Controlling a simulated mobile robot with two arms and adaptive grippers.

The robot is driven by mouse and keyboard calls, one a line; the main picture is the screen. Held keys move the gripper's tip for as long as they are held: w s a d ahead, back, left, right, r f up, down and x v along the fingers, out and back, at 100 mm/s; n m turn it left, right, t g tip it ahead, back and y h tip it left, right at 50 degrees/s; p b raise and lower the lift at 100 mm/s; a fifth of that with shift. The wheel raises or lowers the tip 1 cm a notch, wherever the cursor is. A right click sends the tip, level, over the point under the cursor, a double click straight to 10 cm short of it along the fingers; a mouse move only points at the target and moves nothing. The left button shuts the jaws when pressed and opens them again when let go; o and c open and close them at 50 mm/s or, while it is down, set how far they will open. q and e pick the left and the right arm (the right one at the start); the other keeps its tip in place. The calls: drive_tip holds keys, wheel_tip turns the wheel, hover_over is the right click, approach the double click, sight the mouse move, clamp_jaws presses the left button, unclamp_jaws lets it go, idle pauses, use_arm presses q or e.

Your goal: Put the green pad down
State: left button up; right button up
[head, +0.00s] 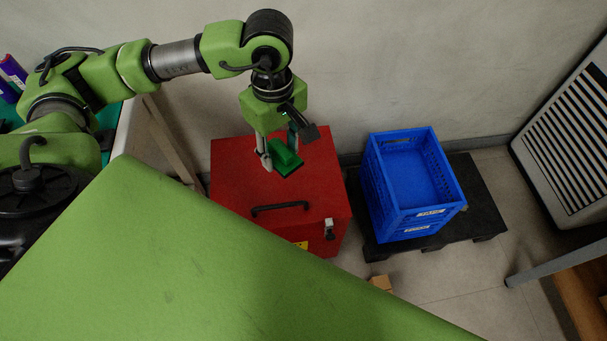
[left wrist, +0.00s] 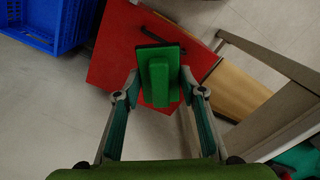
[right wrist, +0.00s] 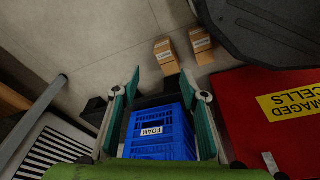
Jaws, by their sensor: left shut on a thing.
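The green pad (head: 286,160) is a dark flat plate with a raised green grip block. My left gripper (head: 281,151) is shut on it above the red box (head: 232,168). In the left wrist view the pad (left wrist: 158,75) shows between the fingers, with the red box (left wrist: 112,58) behind it. I cannot tell how high above the lid the pad is. My right gripper (right wrist: 160,77) shows in the right wrist view with its fingers apart and nothing between them.
The red box has a black handle (head: 280,208) and a "damaged cells" label (right wrist: 292,101). A stack of blue crates (head: 375,190) labelled foam stands on a black pallet (head: 480,195) to the right. Small cardboard boxes (right wrist: 201,45) lie on the floor. A table stands at left.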

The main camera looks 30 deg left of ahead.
sight(303, 174)
use_arm(q)
drive_tip(key=a+f+n+b, duration=0.3)
drive_tip(key=f+n+b, duration=0.1)
drive_tip(key=f, duration=0.3)
drive_tip(key=a+f+n+b, duration=0.3)
drive_tip(key=f+n+b, duration=0.2)
drive_tip(key=f+n, duration=0.2)
drive_tip(key=shift+w+a, duration=0.15)
drive_tip(key=shift+a, duration=0.05)
use_arm(e)
wheel_tip(303, 174, up, 14)
drive_tip(key=t, duration=0.1)
drive_tip(key=shift+w+f, duration=0.15)
drive_tip(key=shift+w, duration=0.3)
use_arm(q)
drive_tip(key=shift+f, duration=0.1)
use_arm(e)
drive_tip(key=shift+d, duration=0.1)
